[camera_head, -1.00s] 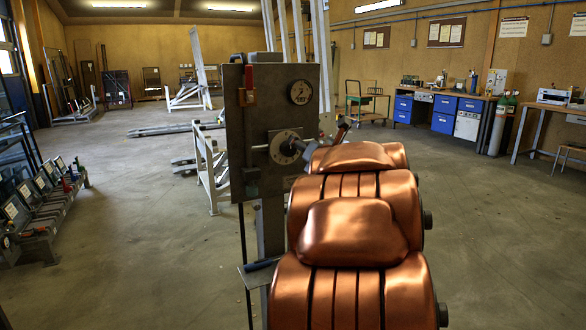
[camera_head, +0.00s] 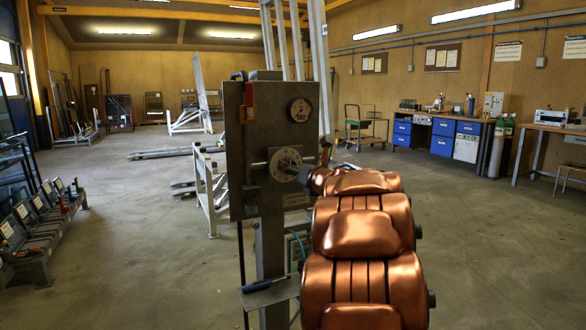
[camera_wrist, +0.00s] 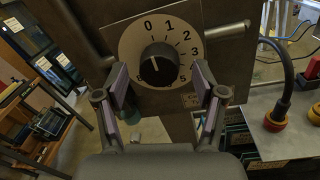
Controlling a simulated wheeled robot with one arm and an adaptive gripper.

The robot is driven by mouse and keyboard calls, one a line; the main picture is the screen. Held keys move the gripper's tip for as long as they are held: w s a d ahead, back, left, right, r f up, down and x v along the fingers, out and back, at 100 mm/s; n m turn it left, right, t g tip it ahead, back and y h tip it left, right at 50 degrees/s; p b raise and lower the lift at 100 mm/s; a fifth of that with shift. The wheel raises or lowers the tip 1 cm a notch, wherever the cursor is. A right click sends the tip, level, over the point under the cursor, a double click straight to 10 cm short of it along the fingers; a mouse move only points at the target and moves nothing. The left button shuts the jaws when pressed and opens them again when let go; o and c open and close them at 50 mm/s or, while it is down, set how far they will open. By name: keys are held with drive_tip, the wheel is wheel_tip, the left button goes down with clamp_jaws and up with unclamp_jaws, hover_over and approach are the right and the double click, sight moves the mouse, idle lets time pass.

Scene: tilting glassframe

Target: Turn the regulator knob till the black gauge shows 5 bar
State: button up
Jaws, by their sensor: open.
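The black gauge (camera_head: 301,109) is a small round dial high on the grey upright panel in the head view; its reading is too small to make out. Below it is the regulator's round scale plate (camera_head: 284,164). A pale mark on the knob points up and slightly left, near 0. My gripper (camera_wrist: 162,84) is open, its fingers to the left and right below the knob, with gaps visible.
A red-handled part (camera_head: 249,96) is on the panel's upper left. A small shelf (camera_head: 268,293) juts out low beneath the panel. In the wrist view a black cable with a red-collared plug (camera_wrist: 275,118) stands at the right.

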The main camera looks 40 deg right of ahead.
drive_tip(key=shift+w+d, duration=0.15)
drive_tip(key=shift+w, duration=0.4)
drive_tip(key=shift+c, duration=0.2)
drive_tip(key=c, duration=1.1)
